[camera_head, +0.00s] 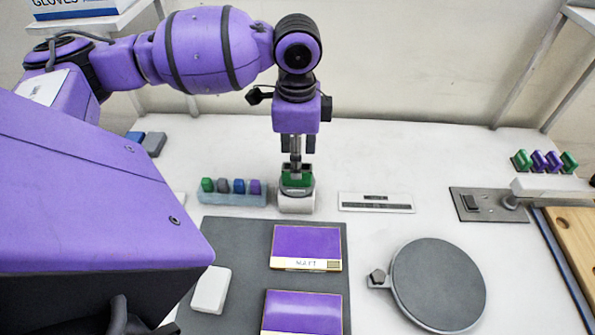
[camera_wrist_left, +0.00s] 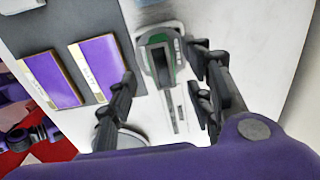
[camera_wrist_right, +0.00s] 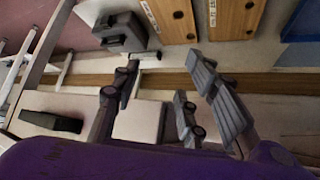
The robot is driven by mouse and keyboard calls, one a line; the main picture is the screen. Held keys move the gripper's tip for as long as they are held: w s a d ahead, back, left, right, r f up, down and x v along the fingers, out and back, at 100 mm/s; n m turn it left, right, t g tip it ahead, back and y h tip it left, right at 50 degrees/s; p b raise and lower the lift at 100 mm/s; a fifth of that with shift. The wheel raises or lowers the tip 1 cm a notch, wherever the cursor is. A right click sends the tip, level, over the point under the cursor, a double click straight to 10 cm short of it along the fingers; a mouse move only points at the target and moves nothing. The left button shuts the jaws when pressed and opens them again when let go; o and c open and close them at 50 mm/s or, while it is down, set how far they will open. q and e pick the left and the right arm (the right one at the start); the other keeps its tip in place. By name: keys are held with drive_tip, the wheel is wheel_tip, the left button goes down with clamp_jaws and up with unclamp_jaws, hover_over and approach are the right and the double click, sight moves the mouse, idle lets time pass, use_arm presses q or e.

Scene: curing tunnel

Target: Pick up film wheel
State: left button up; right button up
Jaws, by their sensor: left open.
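A green piece (camera_head: 296,178), which may be the film wheel, sits in a small white holder (camera_head: 298,203) behind the dark mat. I cannot tell its exact shape. My left gripper (camera_head: 296,158) points straight down just above it. In the left wrist view the green piece (camera_wrist_left: 160,58) shows ahead of the open, empty left fingers (camera_wrist_left: 163,66), slightly toward the right finger. Whether a finger touches it, I cannot tell. My right gripper (camera_wrist_right: 166,62) shows only in its own wrist view, open and empty, facing boards and a wooden strip.
A pale blue rack (camera_head: 232,198) with several coloured pieces stands close left of the holder. A flat white strip (camera_head: 376,202) lies to its right. The dark mat (camera_head: 222,240) holds two purple panels and a white block. A round grey plate (camera_head: 438,284) is front right; green and purple pieces (camera_head: 545,160) stand far right.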

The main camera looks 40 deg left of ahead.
sight(297, 181)
use_arm(q)
wheel_tip(297, 181, down, 4)
drive_tip(key=shift+a, duration=0.1)
drive_tip(key=shift+w+f, duration=0.1)
drive_tip(key=shift+f, duration=0.25)
drive_tip(key=shift+c, duration=1.4)
clamp_jaws()
